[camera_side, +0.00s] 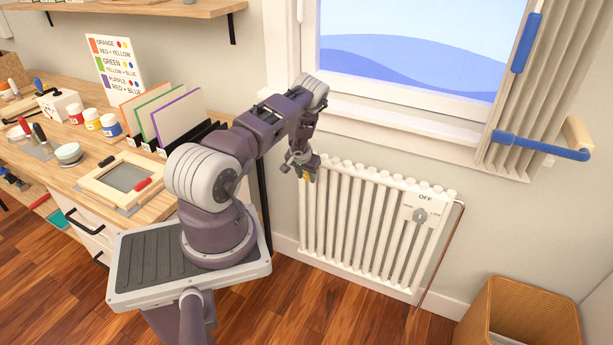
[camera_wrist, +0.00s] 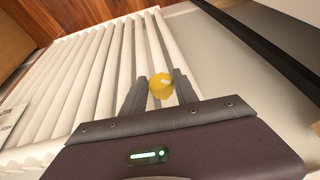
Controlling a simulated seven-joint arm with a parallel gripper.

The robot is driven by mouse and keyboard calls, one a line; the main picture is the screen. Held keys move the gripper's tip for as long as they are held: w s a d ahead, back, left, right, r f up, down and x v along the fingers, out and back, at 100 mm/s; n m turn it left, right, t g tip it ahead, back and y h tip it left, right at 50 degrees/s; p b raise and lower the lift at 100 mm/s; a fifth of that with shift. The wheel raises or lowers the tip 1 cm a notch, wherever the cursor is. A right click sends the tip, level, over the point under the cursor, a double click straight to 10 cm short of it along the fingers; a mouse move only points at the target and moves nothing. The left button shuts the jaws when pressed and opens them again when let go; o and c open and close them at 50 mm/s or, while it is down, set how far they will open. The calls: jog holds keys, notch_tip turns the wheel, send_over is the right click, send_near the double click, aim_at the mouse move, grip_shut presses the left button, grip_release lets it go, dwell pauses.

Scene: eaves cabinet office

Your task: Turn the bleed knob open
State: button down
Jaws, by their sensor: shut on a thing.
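The yellow bleed knob (camera_wrist: 160,86) sits between my two fingers in the wrist view, with a pale mark on its face. A little yellow of the knob (camera_side: 308,176) also shows at the left end of the white radiator (camera_side: 372,222) in the side view. My gripper (camera_wrist: 154,92) is shut on the knob; in the side view my gripper (camera_side: 300,166) is at the radiator's upper left end. The fingers partly hide the knob's sides, and I cannot tell how far it is turned.
A plate marked OFF with a grey dial (camera_side: 420,215) is on the radiator's right end. The window sill (camera_side: 400,125) juts out above. A workbench (camera_side: 95,180) with paints and a frame stands left. A wooden bin (camera_side: 520,315) stands at the lower right.

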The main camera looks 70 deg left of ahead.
jog(key=t+h, duration=0.2)
jog(key=shift+s+a+n+t+h, duration=0.3)
jog(key=shift+n, duration=0.1)
jog(key=t+h, duration=0.2)
jog(key=shift+s+f+n+t, duration=0.1)
jog(key=shift+f+n+t, duration=0.1)
jog(key=shift+n+t, duration=0.2)
jog(key=shift+h, duration=0.3)
jog(key=shift+a+t, duration=0.1)
jog(key=shift+t, duration=0.2)
jog(key=shift+r, duration=0.1)
jog(key=c, duration=0.9)
grip_release()
jog(key=shift+c, duration=0.2)
jog(key=v, duration=0.7)
